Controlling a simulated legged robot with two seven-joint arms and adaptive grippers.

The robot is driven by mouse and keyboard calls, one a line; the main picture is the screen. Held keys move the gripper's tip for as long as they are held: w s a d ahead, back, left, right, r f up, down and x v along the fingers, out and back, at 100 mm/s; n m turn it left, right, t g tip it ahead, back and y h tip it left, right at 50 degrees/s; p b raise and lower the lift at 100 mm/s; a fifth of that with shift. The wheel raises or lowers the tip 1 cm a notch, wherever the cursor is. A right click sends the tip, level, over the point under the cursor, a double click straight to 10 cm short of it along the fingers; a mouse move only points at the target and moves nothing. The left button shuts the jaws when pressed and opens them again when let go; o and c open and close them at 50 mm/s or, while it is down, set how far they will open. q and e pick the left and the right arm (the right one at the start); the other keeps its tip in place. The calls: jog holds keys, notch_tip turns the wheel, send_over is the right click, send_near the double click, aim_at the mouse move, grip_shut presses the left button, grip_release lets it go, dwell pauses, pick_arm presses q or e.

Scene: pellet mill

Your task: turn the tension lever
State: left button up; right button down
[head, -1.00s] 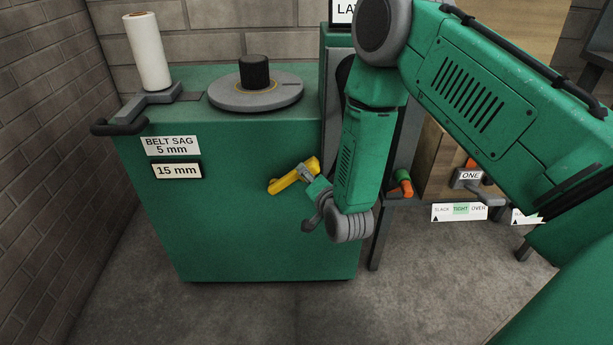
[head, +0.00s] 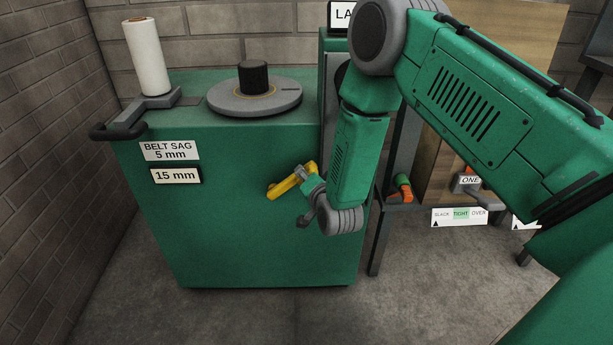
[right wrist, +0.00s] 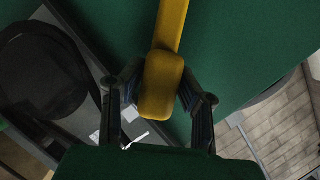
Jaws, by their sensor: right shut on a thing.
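The yellow tension lever (head: 284,187) is on the front of the green machine housing (head: 230,235) and slants up to the right in the head view. My right gripper (head: 309,177) is at its upper right end, shut on it. In the right wrist view the lever's yellow end (right wrist: 163,85) lies between the two dark fingers of my right gripper (right wrist: 160,98). A sign (head: 169,151) reads "BELT SAG 5 mm", and a display (head: 175,176) below it reads "15 mm". My left gripper is not in view.
A grey disc with a black knob (head: 254,94) and a white roll (head: 147,57) on a bracket stand on the housing. A brick wall (head: 45,150) is at the left. An orange-tipped handle (head: 402,187) and a "SLACK TIGHT OVER" scale (head: 460,217) are at the right.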

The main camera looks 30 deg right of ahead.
aim_at(295, 179)
jog(key=a+r+n+p, duration=0.1)
jog(key=w+a+r+n+p, duration=0.1)
jog(key=p, duration=0.1)
jog(key=shift+r+g+h, duration=0.1)
jog(key=shift+g+h, duration=0.2)
jog(key=shift+g, duration=0.1)
jog(key=shift+w+a+r+n+p, duration=0.1)
jog(key=shift+w+a+n+p, duration=0.15)
jog(key=shift+a+n+p, duration=0.1)
jog(key=c, duration=1.2)
grip_release()
jog(key=shift+s, duration=0.2)
jog(key=v, duration=1.1)
jog(key=shift+a, duration=0.3)
